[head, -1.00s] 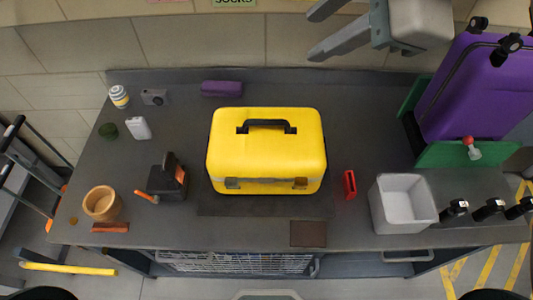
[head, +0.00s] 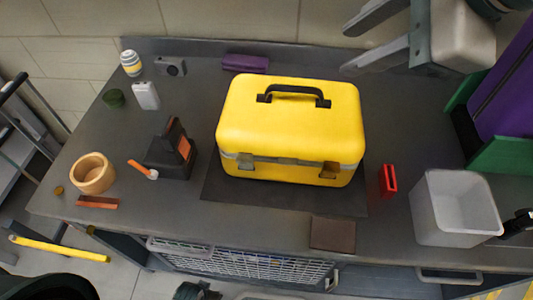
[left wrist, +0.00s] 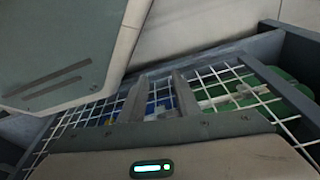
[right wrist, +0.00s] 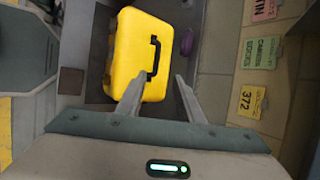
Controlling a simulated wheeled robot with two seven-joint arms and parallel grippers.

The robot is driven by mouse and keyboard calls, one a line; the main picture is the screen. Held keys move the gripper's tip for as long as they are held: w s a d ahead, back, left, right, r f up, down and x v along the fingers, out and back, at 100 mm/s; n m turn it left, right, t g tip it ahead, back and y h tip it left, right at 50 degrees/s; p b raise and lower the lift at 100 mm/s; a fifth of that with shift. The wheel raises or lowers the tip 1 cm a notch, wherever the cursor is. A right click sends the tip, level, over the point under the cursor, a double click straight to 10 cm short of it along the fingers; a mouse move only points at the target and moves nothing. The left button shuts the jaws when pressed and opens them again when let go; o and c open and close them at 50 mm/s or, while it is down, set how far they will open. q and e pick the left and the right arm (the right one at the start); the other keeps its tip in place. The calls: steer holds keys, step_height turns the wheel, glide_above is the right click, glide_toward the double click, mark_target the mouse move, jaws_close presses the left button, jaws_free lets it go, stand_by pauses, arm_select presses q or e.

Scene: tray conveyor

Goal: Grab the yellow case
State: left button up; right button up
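The yellow case (head: 290,115) stands upright on a dark mat on the grey table, its black handle (head: 294,94) on top and two latches facing me. The case also shows in the right wrist view (right wrist: 128,50), beyond the fingertips. My right gripper (head: 347,52) is open and empty, behind and to the right of the case in the head view; its fingers are apart in the right wrist view (right wrist: 158,88). My left gripper (left wrist: 158,88) is open and empty in its wrist view, in front of a wire basket with blue and green contents.
A grey bin (head: 455,207) and a red item (head: 388,181) are right of the case. A black device (head: 172,152), a wooden cup (head: 92,173) and small items are at left. A purple box (head: 245,63) lies behind. A purple suitcase (head: 503,88) is far right.

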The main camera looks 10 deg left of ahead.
arm_select(q)
steer(key=shift+w+d+r+b, duration=0.1)
steer(key=shift+w+r+b, duration=0.05)
steer(key=shift+w+b, duration=0.55)
arm_select(e)
step_height(320, 180, down, 2)
steer(key=shift+f, duration=0.25)
